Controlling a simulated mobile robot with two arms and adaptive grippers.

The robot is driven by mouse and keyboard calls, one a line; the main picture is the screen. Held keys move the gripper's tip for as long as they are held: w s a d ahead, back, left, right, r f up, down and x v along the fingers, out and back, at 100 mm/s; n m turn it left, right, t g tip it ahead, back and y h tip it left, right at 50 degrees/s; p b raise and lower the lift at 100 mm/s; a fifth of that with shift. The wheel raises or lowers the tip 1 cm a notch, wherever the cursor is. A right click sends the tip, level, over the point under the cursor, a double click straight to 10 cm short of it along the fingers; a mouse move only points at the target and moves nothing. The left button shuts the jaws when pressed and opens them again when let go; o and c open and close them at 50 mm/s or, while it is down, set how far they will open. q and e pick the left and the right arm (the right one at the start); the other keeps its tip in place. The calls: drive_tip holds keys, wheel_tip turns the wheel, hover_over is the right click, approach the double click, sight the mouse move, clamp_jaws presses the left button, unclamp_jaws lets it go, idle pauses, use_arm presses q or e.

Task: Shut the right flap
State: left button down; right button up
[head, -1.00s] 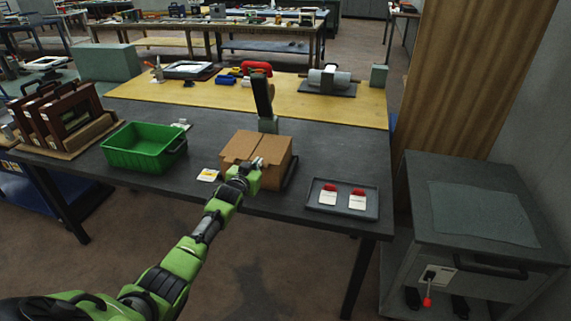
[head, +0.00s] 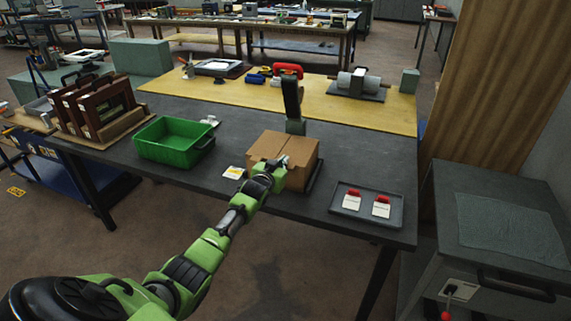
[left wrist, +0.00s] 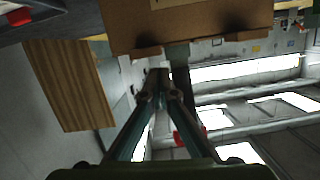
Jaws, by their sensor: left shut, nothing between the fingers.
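A brown cardboard box (head: 300,173) stands on the dark table. Its left flap (head: 266,143) and right flap (head: 301,149) look nearly flat, with a seam between them. My left gripper (head: 279,167) is at the box's near side, partly covering its front. Its fingers are shut and empty. In the left wrist view the shut fingers (left wrist: 160,78) point toward the box (left wrist: 190,30), whose brown face fills the top; I cannot tell if they touch it. My right gripper is not in view.
A black upright tool (head: 292,100) stands behind the box. A green bin (head: 172,150) is to the left and a grey tray (head: 343,208) with two red-topped cards to the right. A white-and-yellow card (head: 234,172) lies left of the box.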

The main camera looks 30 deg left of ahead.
use_arm(q)
drive_tip(key=r+v, duration=0.2)
drive_tip(key=v, duration=0.8)
drive_tip(key=shift+r, duration=0.15)
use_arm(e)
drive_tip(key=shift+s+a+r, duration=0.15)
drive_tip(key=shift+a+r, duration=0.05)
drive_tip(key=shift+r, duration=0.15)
use_arm(q)
drive_tip(key=shift+s+a, duration=0.15)
